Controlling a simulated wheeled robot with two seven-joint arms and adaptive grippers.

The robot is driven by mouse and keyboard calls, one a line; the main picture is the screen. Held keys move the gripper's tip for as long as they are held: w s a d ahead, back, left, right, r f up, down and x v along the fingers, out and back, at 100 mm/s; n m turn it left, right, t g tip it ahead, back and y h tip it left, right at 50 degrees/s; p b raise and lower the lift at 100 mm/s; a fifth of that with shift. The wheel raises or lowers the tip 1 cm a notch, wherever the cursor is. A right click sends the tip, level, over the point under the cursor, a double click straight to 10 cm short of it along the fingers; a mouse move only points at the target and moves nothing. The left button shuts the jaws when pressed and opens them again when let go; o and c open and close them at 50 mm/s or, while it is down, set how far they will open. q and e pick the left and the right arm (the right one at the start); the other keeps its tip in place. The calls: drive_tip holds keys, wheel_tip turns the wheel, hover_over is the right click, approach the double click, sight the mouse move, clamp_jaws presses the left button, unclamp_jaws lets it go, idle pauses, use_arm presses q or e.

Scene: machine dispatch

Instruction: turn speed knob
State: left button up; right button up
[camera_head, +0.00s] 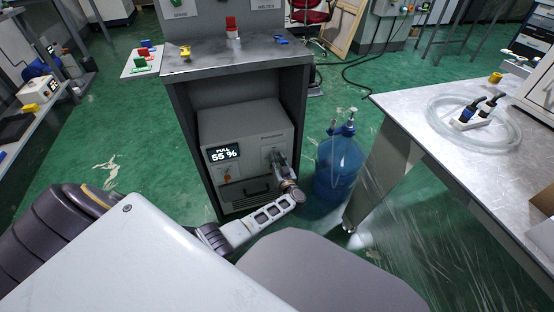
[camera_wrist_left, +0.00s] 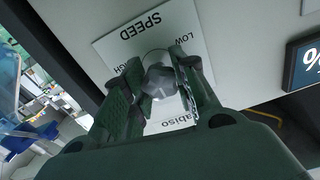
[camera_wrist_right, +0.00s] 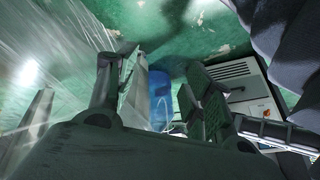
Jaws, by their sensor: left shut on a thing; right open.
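The speed knob (camera_wrist_left: 161,84) is a grey knob on a white plate (camera_wrist_left: 117,47) marked SPEED, LOW and HIGH, upside down in the left wrist view. My left gripper (camera_wrist_left: 159,80) has its fingers on both sides of the knob and is shut on it. In the head view my left gripper (camera_head: 276,160) reaches the right part of the front of the grey machine (camera_head: 245,122) and hides the knob. The machine's display (camera_head: 222,153) reads 55 %. My right gripper (camera_wrist_right: 150,88) is open, with nothing between its fingers.
The machine stands on a shelf inside a dark cabinet (camera_head: 183,125). A blue water bottle (camera_head: 338,165) stands on the floor to the right. A metal table (camera_head: 415,105) with a coiled clear hose (camera_head: 440,117) is further right. Green floor is open to the left.

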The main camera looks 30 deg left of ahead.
use_arm(q)
drive_tip(key=m+p, duration=0.1)
drive_tip(key=p, duration=0.2)
drive_tip(key=shift+w+a+r+m, duration=0.15)
drive_tip(key=shift+a+r+m, duration=0.05)
drive_tip(key=shift+r+m, duration=0.2)
drive_tip(key=shift+f+m, duration=0.2)
drive_tip(key=shift+m, duration=0.2)
drive_tip(key=shift+d, duration=0.1)
use_arm(e)
wheel_tip(320, 180, up, 8)
drive_tip(key=d+g+h, duration=0.1)
drive_tip(key=d, duration=0.1)
drive_tip(key=shift+s+f, duration=0.2)
drive_tip(key=shift+s, duration=0.25)
use_arm(q)
drive_tip(key=shift+f, duration=0.1)
drive_tip(key=o, duration=1)
drive_tip(key=shift+o, duration=0.3)
drive_tip(key=shift+s+d, duration=0.1)
drive_tip(key=shift+s, duration=0.1)
use_arm(e)
drive_tip(key=shift+s+d, duration=0.1)
use_arm(q)
drive_tip(key=shift+d+f, duration=0.1)
drive_tip(key=shift+d, duration=0.05)
drive_tip(key=v, duration=0.7)
